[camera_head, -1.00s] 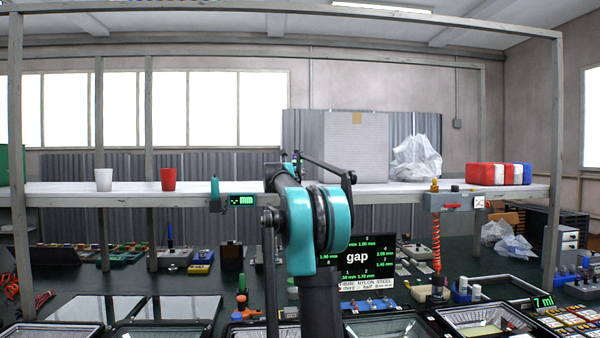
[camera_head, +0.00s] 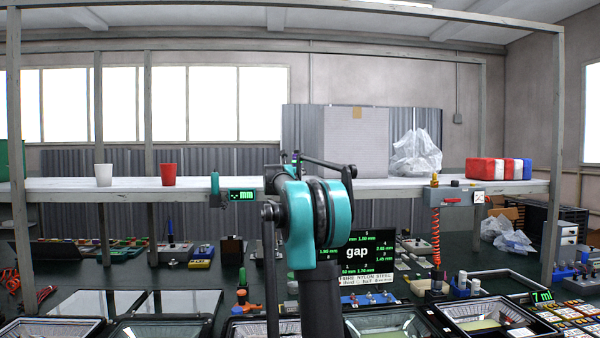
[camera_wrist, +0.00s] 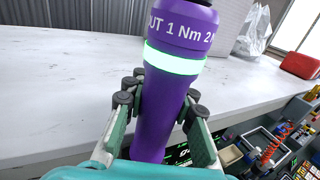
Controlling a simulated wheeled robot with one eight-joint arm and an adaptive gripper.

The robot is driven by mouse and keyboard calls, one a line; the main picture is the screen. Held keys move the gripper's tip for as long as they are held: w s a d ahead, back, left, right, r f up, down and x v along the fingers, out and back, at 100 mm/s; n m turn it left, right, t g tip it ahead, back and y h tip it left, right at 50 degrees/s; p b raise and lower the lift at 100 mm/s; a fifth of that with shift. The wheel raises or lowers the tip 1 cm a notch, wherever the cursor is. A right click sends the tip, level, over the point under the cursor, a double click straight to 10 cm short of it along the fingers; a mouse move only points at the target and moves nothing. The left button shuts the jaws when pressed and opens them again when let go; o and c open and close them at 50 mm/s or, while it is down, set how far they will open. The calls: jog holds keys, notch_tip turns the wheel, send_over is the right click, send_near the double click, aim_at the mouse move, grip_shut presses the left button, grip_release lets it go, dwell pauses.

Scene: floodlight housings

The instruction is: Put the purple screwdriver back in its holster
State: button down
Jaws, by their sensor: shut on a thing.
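The purple screwdriver (camera_wrist: 165,115) fills the middle of the wrist view, upright and slightly tilted. It has a glowing green-white ring and white lettering that reads "1 Nm" near its top. My gripper (camera_wrist: 160,100) is shut on its body below the ring, with one finger on each side. In the head view my arm hides most of the gripper, and only a small purple and green bit of the screwdriver (camera_head: 296,159) shows above the arm, near the shelf. I cannot make out which thing is the holster.
The white shelf (camera_head: 420,185) carries a white cup (camera_head: 103,175), a red cup (camera_head: 168,174), a clear plastic bag (camera_head: 415,154) and a red-white-blue block (camera_head: 498,169). A grey box (camera_head: 452,197) with a red coil hangs at its front edge. The bench below is crowded.

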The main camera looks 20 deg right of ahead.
jog(key=shift+f, duration=0.85)
jog(key=c, duration=1.2)
grip_release()
jog(key=shift+o, duration=0.2)
jog(key=v, duration=1.2)
